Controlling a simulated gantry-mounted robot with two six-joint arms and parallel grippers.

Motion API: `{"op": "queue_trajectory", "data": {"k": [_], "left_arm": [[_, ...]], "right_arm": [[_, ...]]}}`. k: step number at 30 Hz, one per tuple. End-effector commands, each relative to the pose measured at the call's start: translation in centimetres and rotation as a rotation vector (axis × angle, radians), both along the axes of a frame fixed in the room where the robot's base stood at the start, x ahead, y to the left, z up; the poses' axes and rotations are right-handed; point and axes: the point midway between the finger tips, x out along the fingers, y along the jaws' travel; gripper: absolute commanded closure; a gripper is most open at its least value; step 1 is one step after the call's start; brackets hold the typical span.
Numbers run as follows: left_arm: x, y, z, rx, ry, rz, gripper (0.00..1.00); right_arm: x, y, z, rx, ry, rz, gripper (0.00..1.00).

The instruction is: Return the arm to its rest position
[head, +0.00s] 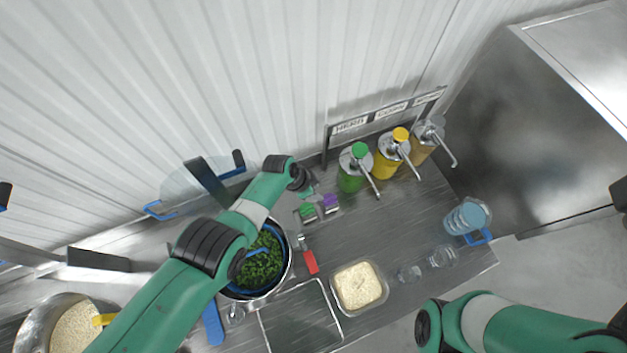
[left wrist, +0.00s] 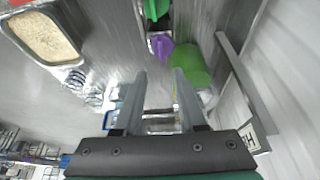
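My left arm reaches across the counter from the lower left in the head view. My left gripper (left wrist: 160,88) shows two grey fingers apart with nothing held between them in the left wrist view. In the head view its fingers are small and partly hidden by the wrist, above the counter near the green and purple items and left of the pump bottles. My right arm (head: 490,322) is at the lower right of the head view; its gripper is not visible.
A rice-filled container (head: 336,306) and a pot of greens (head: 290,262) stand on the counter. Pump bottles, green (head: 350,178), yellow (head: 386,164) and brown (head: 421,148), stand along the back. Clear cups (head: 442,257) stand at right. A large rice bowl (head: 32,335) is lower left.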

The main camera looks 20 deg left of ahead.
Motion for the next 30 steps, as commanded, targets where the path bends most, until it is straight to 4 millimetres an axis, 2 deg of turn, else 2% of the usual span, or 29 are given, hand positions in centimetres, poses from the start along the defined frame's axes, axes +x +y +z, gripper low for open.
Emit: {"op": "queue_trajectory", "data": {"k": [9,11,14,17,19,22,23,24,26,27,29,30], "left_arm": [[0.2,0.0,0.2,0.000,-0.007,0.003,0.60],[1.1,0.1,0.8,-0.002,-0.031,0.013,0.60],[4.2,0.2,3.7,-0.011,-0.125,0.056,0.60],[8.8,0.6,9.2,-0.036,-0.283,0.128,0.60],[11.9,1.1,14.6,-0.066,-0.418,0.191,0.60],[14.8,1.8,23.0,-0.127,-0.613,0.280,0.60],[15.3,2.1,25.6,-0.149,-0.671,0.304,0.60],[15.7,2.5,29.1,-0.181,-0.749,0.338,0.60],[15.7,3.0,34.5,-0.235,-0.863,0.383,0.60],[15.3,3.5,38.1,-0.272,-0.939,0.411,0.60],[14.2,4.2,43.3,-0.336,-1.051,0.449,0.60],[13.0,4.6,46.6,-0.379,-1.126,0.473,0.60]], "right_arm": [[0.0,0.0,0.0,0.000,0.000,0.000,0.60],[0.0,0.0,0.0,0.000,0.000,0.000,0.60],[0.0,0.0,0.0,0.000,0.000,0.000,0.60],[0.0,0.0,0.0,0.000,0.000,0.000,0.60],[0.0,0.0,0.0,0.000,0.000,0.000,0.60],[0.0,0.0,0.0,0.000,0.000,0.000,0.60],[0.0,0.0,0.0,0.000,0.000,0.000,0.60],[0.0,0.0,0.0,0.000,0.000,0.000,0.60],[0.0,0.0,0.0,0.000,0.000,0.000,0.60],[0.0,0.0,0.0,0.000,0.000,0.000,0.60],[0.0,0.0,0.0,0.000,0.000,0.000,0.60],[0.0,0.0,0.0,0.000,0.000,0.000,0.60]]}}
